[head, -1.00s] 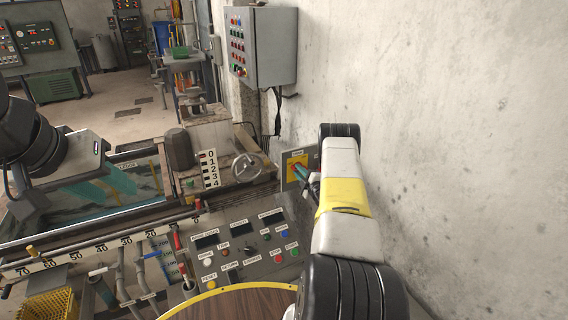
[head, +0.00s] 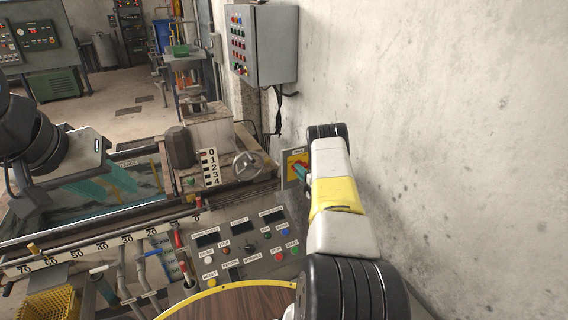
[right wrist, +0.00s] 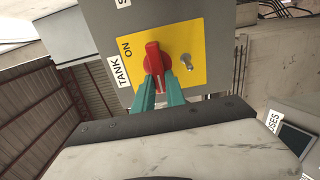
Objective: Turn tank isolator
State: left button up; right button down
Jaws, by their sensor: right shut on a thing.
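The tank isolator is a red handle on a yellow plate (head: 304,157) on a grey box by the wall, right of the handwheel. In the right wrist view the red handle (right wrist: 152,58) stands nearly upright in the picture, with the ON and TANK labels to its left. My right gripper (right wrist: 159,87) is shut on the handle, one teal finger on each side of its lower end. In the head view this gripper (head: 299,173) is partly hidden by my right wrist. My left gripper (head: 92,188) hangs over the tank at left; its finger gap is unclear.
A sloping control panel (head: 240,262) with buttons and displays lies below the isolator. The handwheel (head: 247,166) is left of it. A grey button box (head: 270,45) hangs on the concrete wall. The wall (head: 450,120) is close along my right arm.

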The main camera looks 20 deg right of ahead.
jog(key=c, duration=1.4)
grip_release()
jog(key=s, duration=0.5)
jog(key=s+d, duration=0.1)
jog(key=s, duration=0.1)
jog(key=shift+s, duration=0.35)
